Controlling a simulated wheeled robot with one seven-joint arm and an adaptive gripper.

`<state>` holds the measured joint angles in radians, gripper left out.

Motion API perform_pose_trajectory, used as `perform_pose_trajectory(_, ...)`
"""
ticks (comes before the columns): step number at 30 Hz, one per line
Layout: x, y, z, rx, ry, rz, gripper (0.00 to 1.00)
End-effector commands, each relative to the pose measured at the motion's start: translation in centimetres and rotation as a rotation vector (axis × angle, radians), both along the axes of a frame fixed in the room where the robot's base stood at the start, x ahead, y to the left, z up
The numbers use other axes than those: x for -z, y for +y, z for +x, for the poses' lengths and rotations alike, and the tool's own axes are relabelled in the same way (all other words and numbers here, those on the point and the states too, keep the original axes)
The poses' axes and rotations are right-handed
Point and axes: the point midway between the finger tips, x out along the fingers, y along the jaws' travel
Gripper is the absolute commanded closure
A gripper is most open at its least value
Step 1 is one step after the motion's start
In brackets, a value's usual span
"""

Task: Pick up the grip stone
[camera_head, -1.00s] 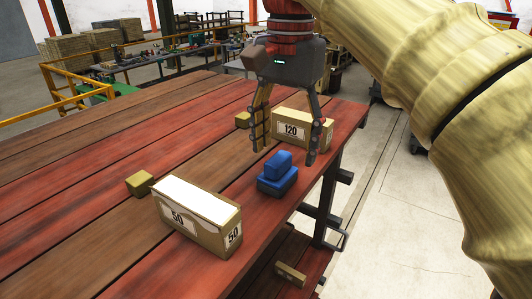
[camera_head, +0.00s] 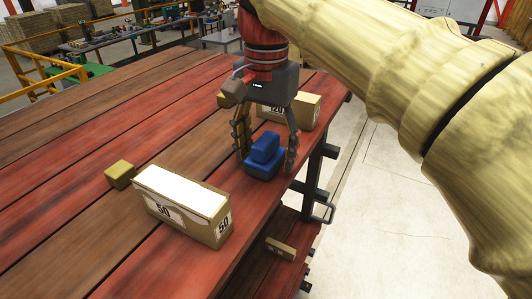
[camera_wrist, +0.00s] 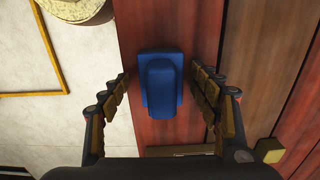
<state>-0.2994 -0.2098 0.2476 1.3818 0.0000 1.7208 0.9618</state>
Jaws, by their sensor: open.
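The grip stone is a blue block with a narrower raised handle (camera_head: 264,157), standing upright on the red plank table (camera_head: 100,220) near its right edge. In the wrist view the grip stone (camera_wrist: 160,85) lies ahead between the fingers, with its long side running up the picture. My gripper (camera_head: 267,168) points down over it, open, with one finger on each side. The wrist view shows gaps between the stone and both fingers of my gripper (camera_wrist: 165,90). Nothing is held.
A box marked 50 (camera_head: 180,205) stands nearer on the table, with a small yellowish block (camera_head: 120,174) to its left. A box marked 120 (camera_head: 305,108) stands just behind my gripper. Open planks lie to the left.

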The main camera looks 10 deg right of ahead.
Motion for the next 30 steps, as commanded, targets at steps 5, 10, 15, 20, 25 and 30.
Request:
perform_pose_trajectory(5, 0.1, 0.0, 0.03, 0.0, 0.001, -0.001, 0.37)
perform_pose_trajectory(10, 0.07, 0.01, 0.02, 0.0, 0.001, -0.001, 0.45)
perform_pose_trajectory(15, 0.07, 0.01, 0.02, 0.0, 0.001, 0.0, 0.55)
perform_pose_trajectory(20, 0.07, 0.01, 0.02, 0.0, 0.001, 0.0, 0.64)
perform_pose_trajectory(25, 0.06, 0.01, 0.02, 0.0, 0.001, 0.0, 0.73)
perform_pose_trajectory(30, 0.05, 0.01, 0.02, 0.0, 0.001, -0.001, 0.83)
